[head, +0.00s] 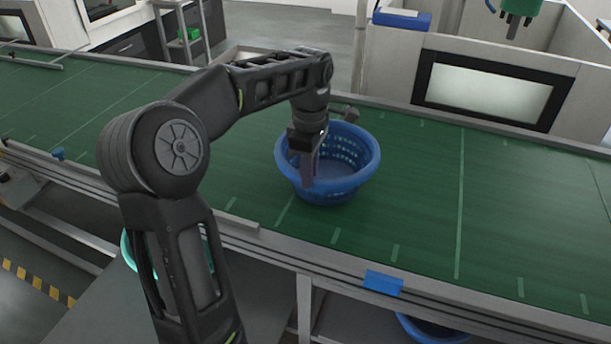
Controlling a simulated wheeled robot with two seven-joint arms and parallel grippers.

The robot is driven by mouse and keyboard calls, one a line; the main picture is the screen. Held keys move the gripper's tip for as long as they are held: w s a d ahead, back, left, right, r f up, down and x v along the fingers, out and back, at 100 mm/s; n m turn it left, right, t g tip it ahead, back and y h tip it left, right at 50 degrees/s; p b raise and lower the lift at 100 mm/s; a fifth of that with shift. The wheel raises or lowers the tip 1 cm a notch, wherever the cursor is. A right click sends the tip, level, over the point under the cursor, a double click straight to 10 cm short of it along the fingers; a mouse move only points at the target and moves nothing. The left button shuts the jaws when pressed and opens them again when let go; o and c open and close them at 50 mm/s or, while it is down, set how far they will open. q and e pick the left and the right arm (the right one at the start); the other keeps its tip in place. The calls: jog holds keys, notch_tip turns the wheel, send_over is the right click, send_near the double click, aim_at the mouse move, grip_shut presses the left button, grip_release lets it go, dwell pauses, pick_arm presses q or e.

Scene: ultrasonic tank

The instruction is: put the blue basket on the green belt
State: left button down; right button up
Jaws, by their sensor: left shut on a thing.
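The blue basket (345,189) is a round, open basket with slotted walls. It is upright at the middle of the green belt (420,200), and its base appears to rest on the belt. My left gripper (308,180) points down at the basket's left near side and is shut on its wall. The fingertips are partly hidden against the basket. My right gripper is not in the view.
A metal rail with a blue tag (383,282) runs along the belt's near edge. Another blue basket (433,330) shows below the belt. A teal container (128,250) is partly behind my left arm. A grey machine with a dark-framed window (490,92) stands behind the belt. The belt is clear to the right.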

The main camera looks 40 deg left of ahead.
pick_arm(q)
jog(key=shift+d+r, duration=0.15)
jog(key=shift+d, duration=0.1)
jog(key=shift+f, duration=0.2)
jog(key=c, duration=1.3)
grip_release()
jog(key=shift+o, duration=0.2)
jog(key=shift+a, duration=0.1)
